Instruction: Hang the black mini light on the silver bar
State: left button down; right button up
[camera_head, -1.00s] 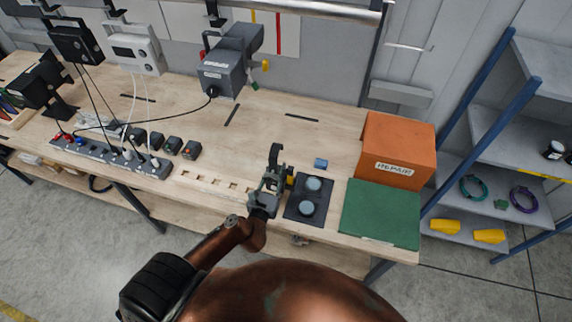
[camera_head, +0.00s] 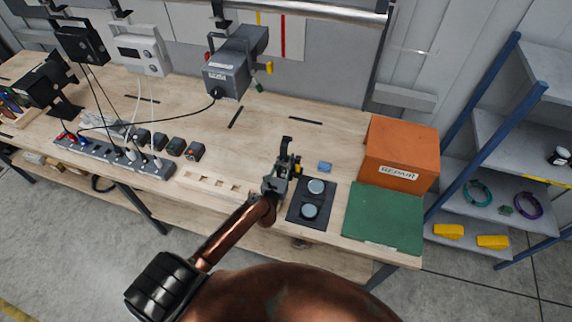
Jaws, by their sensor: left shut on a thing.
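My left gripper (camera_head: 278,180) is over the front of the workbench, left of a dark pad with two round grey discs. It is shut on a small dark thing with a hook-like top (camera_head: 287,144), which seems to be the black mini light; the jaws hide much of it. The silver bar (camera_head: 310,13) runs along the top of the view behind the bench, well beyond the gripper. The hook is apart from the bar. My right gripper is not in view.
A grey device (camera_head: 228,76), a white device (camera_head: 141,54) and a black device (camera_head: 79,44) hang at the back. A power strip (camera_head: 115,158) lies at left. An orange REPAIR box (camera_head: 399,150) and green mat (camera_head: 383,218) are at right.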

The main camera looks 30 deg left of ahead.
pick_arm(q)
jog(key=shift+w+f+b, duration=0.1)
jog(key=shift+f+b, duration=0.4)
jog(key=shift+f, duration=0.9)
jog(key=shift+f, duration=0.15)
jog(key=c, duration=1.7)
grip_release()
jog(key=shift+f, duration=0.1)
jog(key=shift+r, duration=0.2)
jog(key=b+v, duration=0.1)
jog(key=v, duration=1)
jog(key=shift+f, duration=0.2)
jog(key=shift+s+r, duration=0.1)
jog(key=shift+s, duration=0.5)
